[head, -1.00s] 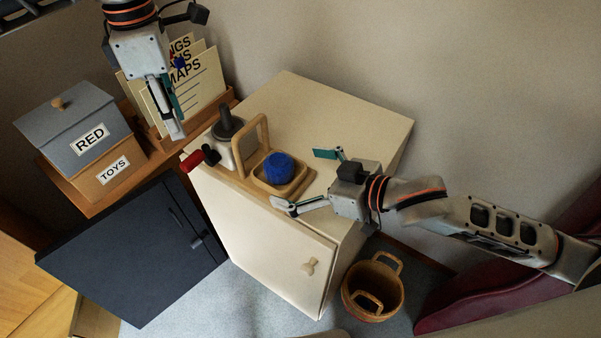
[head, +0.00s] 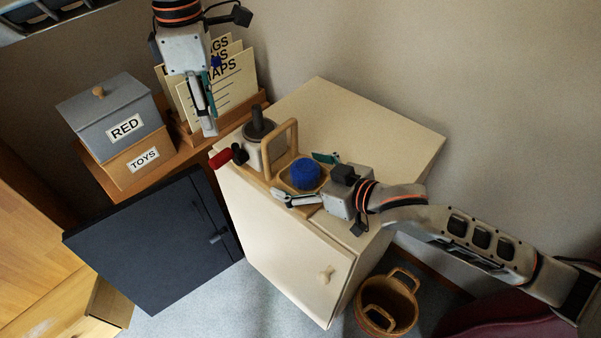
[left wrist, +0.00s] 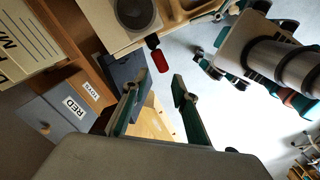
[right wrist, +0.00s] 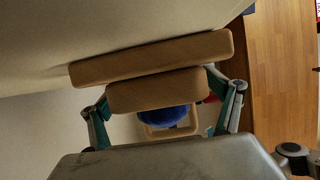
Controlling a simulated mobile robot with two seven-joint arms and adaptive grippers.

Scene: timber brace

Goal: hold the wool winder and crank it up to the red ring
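The wool winder stands on the cream cabinet, with a grey housing (head: 262,150), a dark spool, an upright wooden handle (head: 292,145) and a blue wool ball (head: 305,173) in a wooden tray. Its red crank knob (head: 221,158) sticks out left; it also shows in the left wrist view (left wrist: 160,61). My left gripper (head: 210,132) is open and empty, close above the knob; its fingers (left wrist: 154,88) are apart. My right gripper (head: 305,178) is open around the winder's tray end; the right wrist view shows wooden bars between its fingers (right wrist: 158,86). I cannot make out a red ring.
The cream cabinet top (head: 370,125) is free behind the winder. A card holder (head: 215,85) and a grey box labelled RED (head: 115,115) stand left, near my left gripper. A dark door (head: 155,245) is below. A basket (head: 388,303) stands on the floor.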

